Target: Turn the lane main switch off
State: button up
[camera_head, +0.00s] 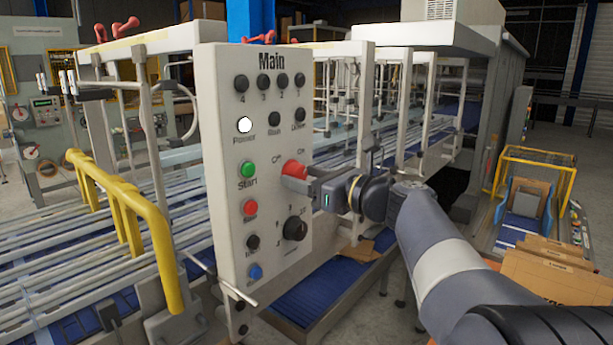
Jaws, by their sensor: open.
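The control panel (218,90) is a light grey upright plate marked "Main" that faces me. The main switch (295,169) is a red knob at the panel's middle right, with small Off and On marks above it. My gripper (302,184) is at the red switch, reaching in from the right. Its jaws are open and partly cover the switch's lower part. I cannot tell whether they touch the switch. The switch handle's exact angle is hidden. The Power lamp (245,125) glows white.
Close to the switch are a green Start button (248,169), a red button (250,208), a black rotary knob (295,228) and a blue button (255,271). A yellow guard rail (122,205) stands left of the panel. Cardboard boxes (540,278) are at the right.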

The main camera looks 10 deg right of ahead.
jog(key=shift+c, duration=0.2)
jog(key=c, duration=1)
jog(key=shift+o, duration=0.2)
jog(key=shift+f+n+b, duration=0.1)
jog(key=shift+n+b, duration=0.2)
jog(key=n+b, duration=0.2)
jog(key=shift+f+b, duration=0.15)
jog(key=shift+b, duration=0.15)
jog(key=n+b, duration=0.4)
jog(key=n, duration=0.1)
jog(key=shift+d+n+b, duration=0.1)
jog(key=shift+n+b, duration=0.3)
jog(key=n+b, duration=0.4)
jog(key=n, duration=0.1)
jog(key=shift+r+n+b, duration=0.15)
jog(key=shift+n+b, duration=0.55)
jog(key=shift+n, duration=0.4)
jog(key=shift+r+n+b, duration=0.1)
jog(key=shift+n+b, duration=0.55)
jog(key=shift+n, duration=0.45)
